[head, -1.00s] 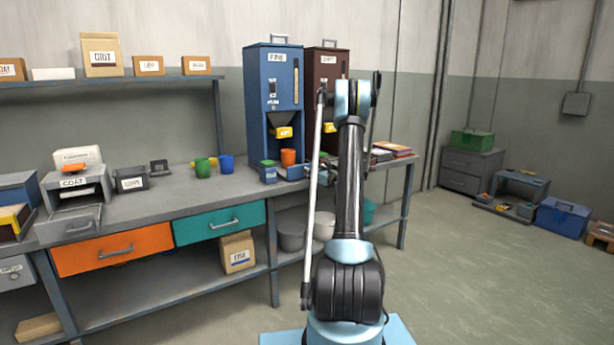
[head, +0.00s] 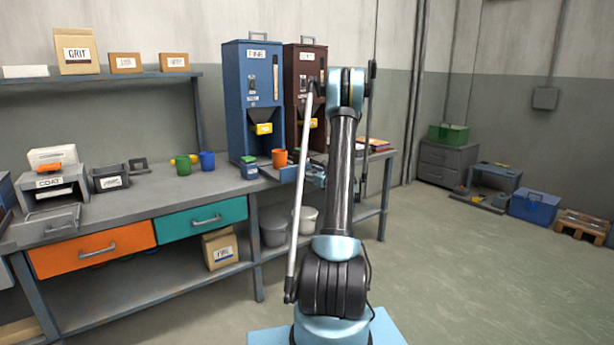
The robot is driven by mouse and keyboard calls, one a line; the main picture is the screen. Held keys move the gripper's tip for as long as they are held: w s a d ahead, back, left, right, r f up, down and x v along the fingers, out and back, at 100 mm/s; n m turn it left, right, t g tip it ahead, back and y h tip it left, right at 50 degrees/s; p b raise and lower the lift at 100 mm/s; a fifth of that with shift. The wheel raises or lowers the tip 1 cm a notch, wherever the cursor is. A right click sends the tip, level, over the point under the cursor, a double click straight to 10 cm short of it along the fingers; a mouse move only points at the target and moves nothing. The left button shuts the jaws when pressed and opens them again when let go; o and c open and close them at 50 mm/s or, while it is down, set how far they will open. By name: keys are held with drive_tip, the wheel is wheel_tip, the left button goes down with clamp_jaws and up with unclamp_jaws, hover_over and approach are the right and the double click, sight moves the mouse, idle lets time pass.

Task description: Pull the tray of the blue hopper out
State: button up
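The blue hopper (head: 238,100), labelled FINE, stands upright at the back of the workbench, with a yellow spout piece (head: 264,128) on its front. Its low blue tray (head: 284,174) sticks out from the base toward the bench front. An orange cup (head: 279,158) stands on or at the tray, in front of and below the spout. My gripper (head: 315,178) is low beside the tray's outer end, largely hidden by my arm. I cannot tell whether its fingers touch or grip the tray.
A dark brown hopper (head: 292,80) stands right of the blue one. A blue box with green top (head: 249,167) sits left of the tray. Green (head: 180,166) and blue (head: 207,160) cups stand farther left.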

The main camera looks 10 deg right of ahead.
drive_tip(key=shift+s+d, duration=0.15)
drive_tip(key=shift+d, duration=0.05)
drive_tip(key=o, duration=1.5)
drive_tip(key=shift+c, duration=0.2)
drive_tip(key=shift+a, duration=0.1)
drive_tip(key=v, duration=1.2)
